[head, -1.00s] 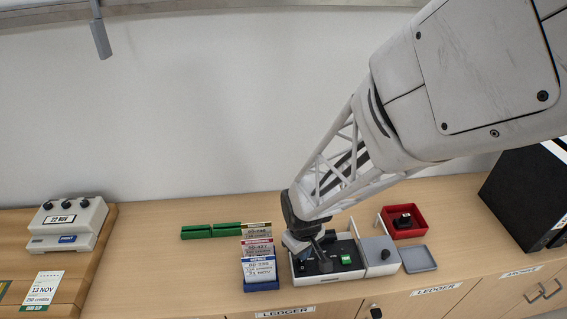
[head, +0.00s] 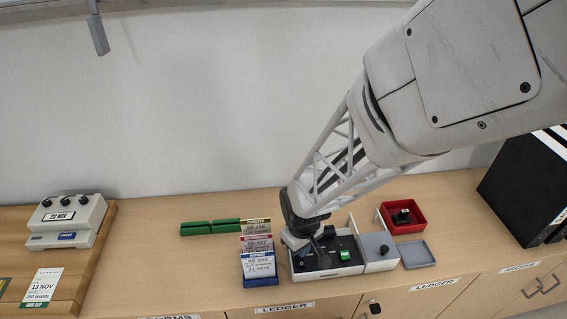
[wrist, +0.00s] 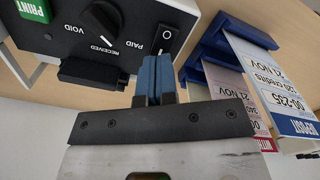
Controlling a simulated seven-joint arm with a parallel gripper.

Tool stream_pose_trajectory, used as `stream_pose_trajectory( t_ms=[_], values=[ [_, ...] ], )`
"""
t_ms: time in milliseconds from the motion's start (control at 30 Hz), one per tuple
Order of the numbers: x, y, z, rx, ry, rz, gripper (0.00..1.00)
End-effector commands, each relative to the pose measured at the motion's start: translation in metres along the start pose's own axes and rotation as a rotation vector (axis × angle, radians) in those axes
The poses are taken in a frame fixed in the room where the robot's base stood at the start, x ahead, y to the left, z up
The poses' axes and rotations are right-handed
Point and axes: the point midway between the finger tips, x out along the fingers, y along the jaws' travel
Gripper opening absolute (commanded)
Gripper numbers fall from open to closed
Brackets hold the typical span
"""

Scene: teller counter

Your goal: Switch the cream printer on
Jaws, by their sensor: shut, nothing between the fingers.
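The cream printer (head: 348,268) stands on the counter, with a black top panel and a grey lid section on its right. In the wrist view its panel (wrist: 75,42) carries a green PRINT button (wrist: 32,8), a black dial (wrist: 103,18) marked VOID, RECEIVED and PAID, and a black rocker switch (wrist: 167,40) with a white O. My gripper (wrist: 155,62) is shut and empty. Its blue fingertips are at the near end of the rocker; I cannot tell whether they touch it. In the head view my gripper (head: 312,246) is over the panel's left part and hides the switch.
Deposit slips in blue and other holders (head: 259,264) stand close left of the printer. A red tray (head: 417,226) with a black stamp and a grey tray (head: 417,254) are on the right. Green blocks (head: 210,228) lie behind left. A date device (head: 70,222) stands far left.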

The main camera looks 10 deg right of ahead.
Motion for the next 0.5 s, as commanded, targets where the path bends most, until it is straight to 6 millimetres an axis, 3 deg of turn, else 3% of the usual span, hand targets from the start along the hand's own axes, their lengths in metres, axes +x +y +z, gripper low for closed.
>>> stream_pose_trajectory(
  t_ms=[500],
  values=[
    [0.0056,0.0,0.0001,0.0,-0.001,0.0,0.0]
  ],
)
